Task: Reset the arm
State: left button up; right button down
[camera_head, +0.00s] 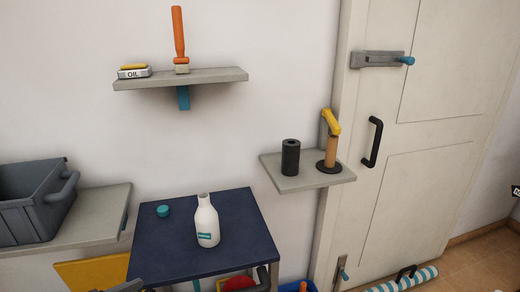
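Neither gripper's fingers show clearly in the head view. Dark grey parts stick up at the bottom edge, left of centre and right of centre under the table; I cannot tell whether they are my arms. A white bottle (207,222) with a teal label stands upright and uncapped on the dark blue table (237,205). A teal cap (163,211) lies on the table to its left.
An upper shelf (215,77) holds an oil tin (134,72) and an orange-handled brush (179,38). A lower shelf (310,181) holds a black cylinder (290,157) and a yellow-topped tool (331,137). A grey crate (28,208) is left; a door (430,130) is right.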

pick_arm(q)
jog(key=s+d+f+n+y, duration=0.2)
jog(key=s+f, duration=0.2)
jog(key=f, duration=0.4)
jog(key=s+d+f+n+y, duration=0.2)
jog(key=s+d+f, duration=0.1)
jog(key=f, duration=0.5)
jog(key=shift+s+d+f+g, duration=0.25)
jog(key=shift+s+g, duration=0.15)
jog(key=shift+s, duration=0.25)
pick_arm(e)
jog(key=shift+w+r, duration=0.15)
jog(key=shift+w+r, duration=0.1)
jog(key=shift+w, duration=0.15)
